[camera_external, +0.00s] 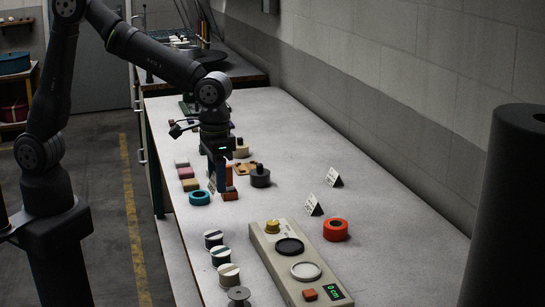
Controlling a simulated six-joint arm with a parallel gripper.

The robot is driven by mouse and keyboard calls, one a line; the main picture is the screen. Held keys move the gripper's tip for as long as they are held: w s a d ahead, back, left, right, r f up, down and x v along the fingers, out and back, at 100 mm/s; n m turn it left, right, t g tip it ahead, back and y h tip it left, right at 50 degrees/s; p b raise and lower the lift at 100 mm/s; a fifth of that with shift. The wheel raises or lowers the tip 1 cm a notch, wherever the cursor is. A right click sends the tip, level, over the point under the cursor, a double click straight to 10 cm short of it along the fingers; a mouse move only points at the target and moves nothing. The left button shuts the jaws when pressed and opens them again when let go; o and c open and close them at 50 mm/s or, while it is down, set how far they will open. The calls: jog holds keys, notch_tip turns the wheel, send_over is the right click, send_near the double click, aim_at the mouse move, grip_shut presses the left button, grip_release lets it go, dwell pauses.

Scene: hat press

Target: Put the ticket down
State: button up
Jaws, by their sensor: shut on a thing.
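My gripper (217,180) points down low over the near-left part of the table. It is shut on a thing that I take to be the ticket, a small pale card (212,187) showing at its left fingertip. The fingers hide most of it, and I cannot tell whether its lower edge touches the tabletop. An orange-brown block (229,195) stands right beside the fingertips. Two white tent cards with dark marks, one farther back (333,177) and one nearer (314,206), stand on the right part of the table.
Near the gripper are a teal ring (199,198), small coloured blocks (186,173) and a dark weight (260,177). A grey device (298,262) with round pads lies in front, with an orange-red ring (335,230) beside it. Striped cylinders (221,256) stand left of it. The centre tabletop (275,200) is clear.

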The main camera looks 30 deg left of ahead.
jog(key=w+a+n, duration=0.1)
jog(key=w+a, duration=0.2)
jog(key=w, duration=0.4)
jog(key=w+a, duration=0.3)
jog(key=w, duration=0.4)
jog(key=n, duration=0.7)
send_over(159, 149)
notch_tip(159, 149, down, 7)
jog(key=shift+s+f, duration=0.1)
jog(key=shift+f, duration=0.05)
